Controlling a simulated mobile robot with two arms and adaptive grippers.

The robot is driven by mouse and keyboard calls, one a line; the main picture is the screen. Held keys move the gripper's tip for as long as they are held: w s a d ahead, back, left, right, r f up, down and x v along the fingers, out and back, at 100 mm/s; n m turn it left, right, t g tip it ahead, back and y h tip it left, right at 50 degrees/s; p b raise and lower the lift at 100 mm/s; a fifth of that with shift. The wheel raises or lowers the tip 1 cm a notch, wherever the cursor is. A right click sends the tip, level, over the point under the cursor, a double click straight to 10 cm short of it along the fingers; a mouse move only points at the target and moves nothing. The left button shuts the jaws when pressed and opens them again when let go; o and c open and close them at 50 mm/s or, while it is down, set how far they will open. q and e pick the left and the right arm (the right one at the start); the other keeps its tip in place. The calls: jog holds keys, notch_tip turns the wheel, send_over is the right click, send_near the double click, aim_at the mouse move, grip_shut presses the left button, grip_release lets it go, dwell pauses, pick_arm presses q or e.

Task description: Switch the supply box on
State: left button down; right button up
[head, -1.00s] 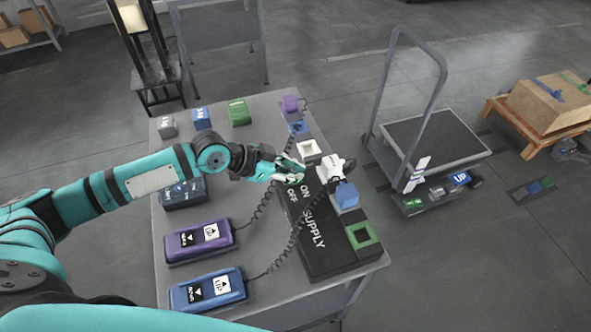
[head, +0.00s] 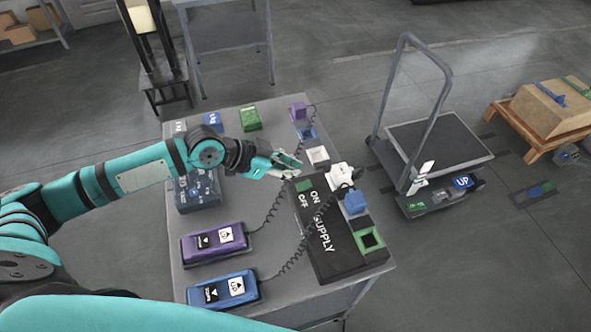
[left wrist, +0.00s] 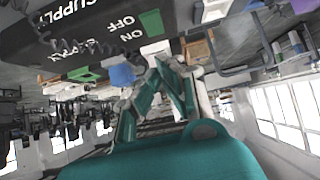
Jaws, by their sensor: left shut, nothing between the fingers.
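The black supply box (head: 330,240) lies along the right side of the table, with white SUPPLY, ON and OFF lettering. A green switch (head: 304,186) sits at its far end by the ON and OFF words; I cannot tell its position. In the left wrist view the supply box (left wrist: 90,30) appears upside down at the top, with the green switch (left wrist: 152,22) beside the lettering. My left gripper (head: 293,163) is shut and empty, just beyond the switch and seemingly apart from it. Its fingertips also show in the left wrist view (left wrist: 168,66). My right gripper is not in view.
A purple pendant (head: 214,243) and a blue pendant (head: 222,290) with coiled cords lie at the front left. White, blue and green sockets (head: 371,238) line the table's right edge. Small blocks stand at the back. A platform cart (head: 440,145) stands on the floor to the right.

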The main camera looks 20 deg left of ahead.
pick_arm(q)
jog(key=b+v, duration=0.1)
jog(key=v, duration=0.6)
jog(key=shift+s+a+b, duration=0.2)
jog(key=shift+s+b, duration=0.15)
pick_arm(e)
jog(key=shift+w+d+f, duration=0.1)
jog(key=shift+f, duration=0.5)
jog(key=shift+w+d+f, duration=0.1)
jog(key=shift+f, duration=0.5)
pick_arm(q)
jog(key=p, duration=0.2)
send_over(305, 186)
jog(key=shift+h, duration=0.3)
notch_tip(305, 186, down, 5)
jog(key=shift+s+a+f, duration=0.1)
jog(key=shift+s+f, duration=0.05)
notch_tip(305, 186, down, 3)
jog(key=shift+r, duration=0.15)
jog(key=shift+f, duration=0.75)
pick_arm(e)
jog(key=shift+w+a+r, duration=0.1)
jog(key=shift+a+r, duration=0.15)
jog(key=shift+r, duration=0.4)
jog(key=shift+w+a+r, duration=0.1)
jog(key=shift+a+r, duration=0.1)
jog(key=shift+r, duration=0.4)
